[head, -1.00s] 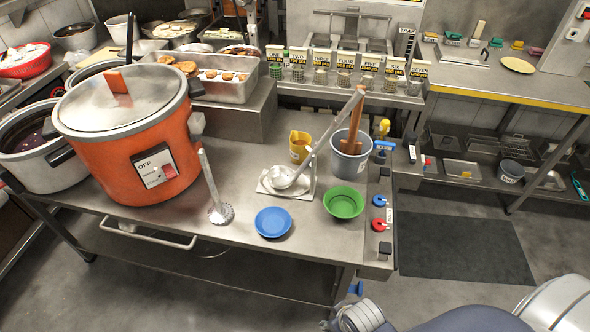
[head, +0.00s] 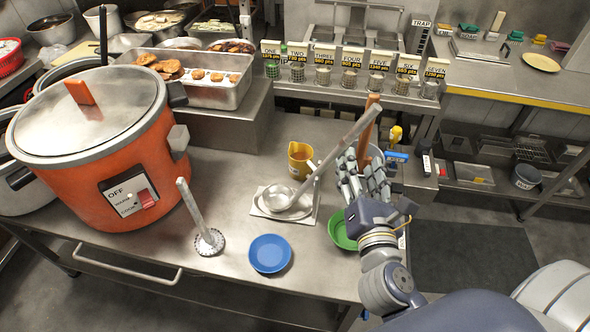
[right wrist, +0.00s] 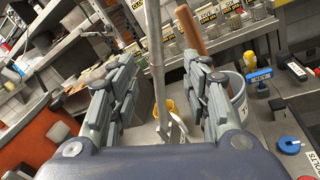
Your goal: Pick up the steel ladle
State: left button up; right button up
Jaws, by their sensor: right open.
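The steel ladle (head: 318,172) rests with its bowl (head: 278,198) on a light rest on the steel counter. Its long handle leans up to the right over a wire stand. My right gripper (head: 361,164) is open and empty, just right of the handle, above the green bowl (head: 338,232). In the right wrist view the ladle handle (right wrist: 156,70) runs upright between the two open fingers (right wrist: 160,75). I cannot tell whether it lies within their depth. The gripper partly hides the grey bucket and the green bowl. My left gripper is not in view.
A yellow cup (head: 299,158) stands behind the ladle bowl. A wooden handle (head: 368,132) rises from the grey bucket (right wrist: 238,98) close by the gripper. A blue plate (head: 269,254), a masher (head: 207,240) and an orange cooker (head: 105,150) stand to the left.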

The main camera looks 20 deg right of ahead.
aim_at(355, 137)
jog(key=x, duration=0.2)
jog(key=r+p+x, duration=0.1)
jog(key=x, duration=0.1)
jog(key=shift+w+d+f, duration=0.1)
jog(key=shift+w, duration=0.15)
jog(key=w, duration=0.1)
jog(key=p, duration=0.1)
jog(key=w+d+r, duration=0.1)
jog(key=shift+w+p, duration=0.3)
jog(key=shift+w, duration=0.05)
jog(key=shift+w+d+f, duration=0.1)
jog(key=shift+w+f, duration=0.05)
jog(key=shift+w, duration=0.35)
jog(key=shift+w+d+f, duration=0.15)
jog(key=shift+w, duration=0.3)
jog(key=shift+w+d, duration=0.1)
jog(key=shift+w, duration=0.1)
jog(key=shift+s, duration=0.1)
jog(key=c, duration=0.8)
grip_shut()
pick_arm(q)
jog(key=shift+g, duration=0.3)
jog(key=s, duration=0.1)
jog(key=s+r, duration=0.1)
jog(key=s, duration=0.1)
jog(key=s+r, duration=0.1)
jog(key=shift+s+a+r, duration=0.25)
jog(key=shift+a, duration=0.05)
